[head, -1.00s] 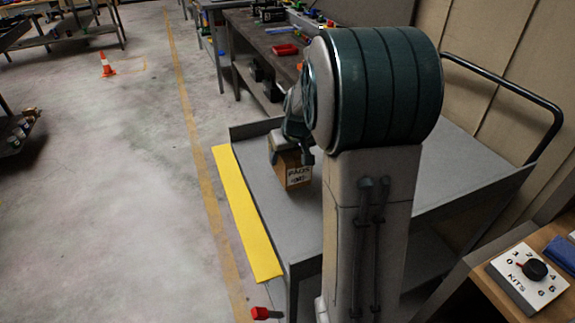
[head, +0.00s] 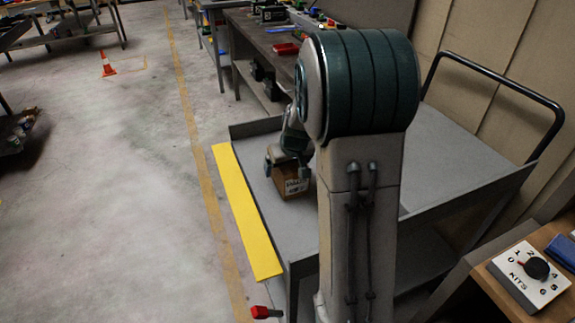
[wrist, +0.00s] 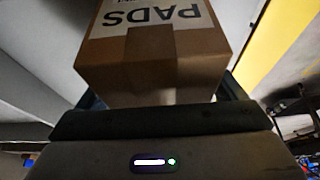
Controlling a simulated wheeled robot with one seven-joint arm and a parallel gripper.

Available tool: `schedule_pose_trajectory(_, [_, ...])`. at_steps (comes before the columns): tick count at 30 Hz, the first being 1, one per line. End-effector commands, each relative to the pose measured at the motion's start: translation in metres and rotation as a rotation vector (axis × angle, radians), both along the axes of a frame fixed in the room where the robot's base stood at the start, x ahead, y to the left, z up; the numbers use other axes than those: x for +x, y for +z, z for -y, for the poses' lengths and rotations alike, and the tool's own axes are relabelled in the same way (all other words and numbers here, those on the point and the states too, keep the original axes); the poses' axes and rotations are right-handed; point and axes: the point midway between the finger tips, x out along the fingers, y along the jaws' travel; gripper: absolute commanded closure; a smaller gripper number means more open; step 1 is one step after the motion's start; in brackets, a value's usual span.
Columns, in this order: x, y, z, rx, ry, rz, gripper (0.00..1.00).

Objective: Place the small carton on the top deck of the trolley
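The small carton (head: 292,188) is a brown box with a white label; it also shows large in the wrist view (wrist: 190,48), with "PADS" upside down. My gripper (head: 286,166) points down over it in the head view, one finger on each side. It appears shut on the carton; the finger contact is mostly hidden in the wrist view. The trolley's grey top deck (head: 290,230) lies below the carton. The carton is low over the deck's left part, resting on it or just above; I cannot tell which.
A yellow strip (head: 240,210) runs along the trolley's left edge. The trolley's black handle (head: 500,70) rises at the right. A workbench (head: 255,40) stands behind. A white box with a knob (head: 530,272) is at front right. The deck around the carton is clear.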

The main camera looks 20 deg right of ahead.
Motion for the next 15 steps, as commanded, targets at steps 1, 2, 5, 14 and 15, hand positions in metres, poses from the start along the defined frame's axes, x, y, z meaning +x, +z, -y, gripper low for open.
schedule_pose_trajectory(1, [0.0, 0.0, 0.0, 0.0, 0.0, 0.0, 0.1])
schedule_pose_trajectory(2, [0.0, 0.0, 0.0, 0.0, 0.0, 0.0, 0.1])
schedule_pose_trajectory(5, [0.0, 0.0, 0.0, 0.0, 0.0, 0.0, 0.1])
schedule_pose_trajectory(14, [-0.008, 0.026, 0.0, 0.0, -0.001, 0.005, 0.1])
schedule_pose_trajectory(15, [-0.011, 0.033, 0.0, 0.0, 0.0, 0.004, 0.1])
